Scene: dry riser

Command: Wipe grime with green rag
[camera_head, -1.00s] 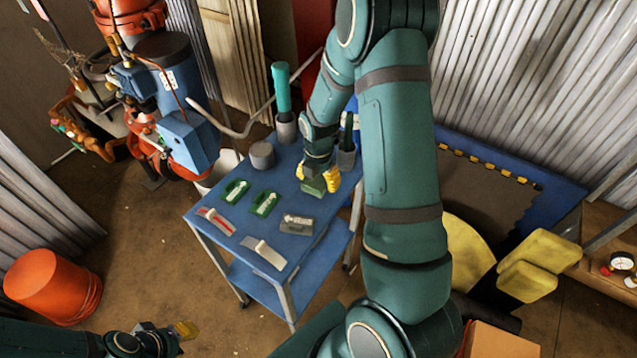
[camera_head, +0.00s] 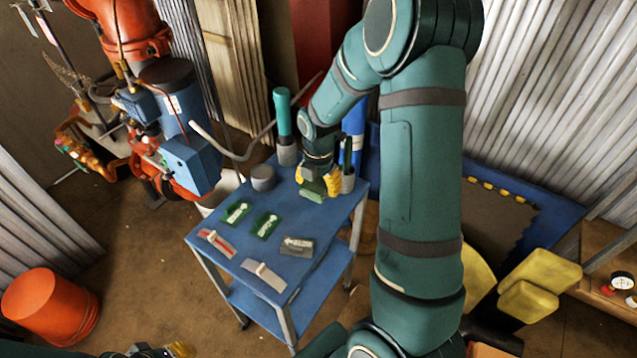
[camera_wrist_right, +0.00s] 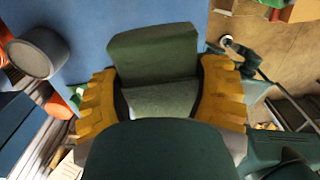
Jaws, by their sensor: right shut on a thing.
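My right gripper (camera_head: 320,186) is shut on a green rag (camera_head: 313,191) over the back right part of the blue cart top (camera_head: 215,212). In the right wrist view the rag (camera_wrist_right: 155,52) shows as a flat green block between the yellow fingers (camera_wrist_right: 158,98). Whether the rag touches the cart top is not clear. I cannot make out a clear patch of grime.
Green-and-white packs (camera_head: 266,224), a red-striped tool (camera_head: 216,242), a scraper (camera_head: 263,275) and a grey block (camera_head: 297,246) lie on the cart. A grey cylinder (camera_head: 263,178) and holders with tools stand at its back. An orange bucket (camera_head: 50,305) stands left.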

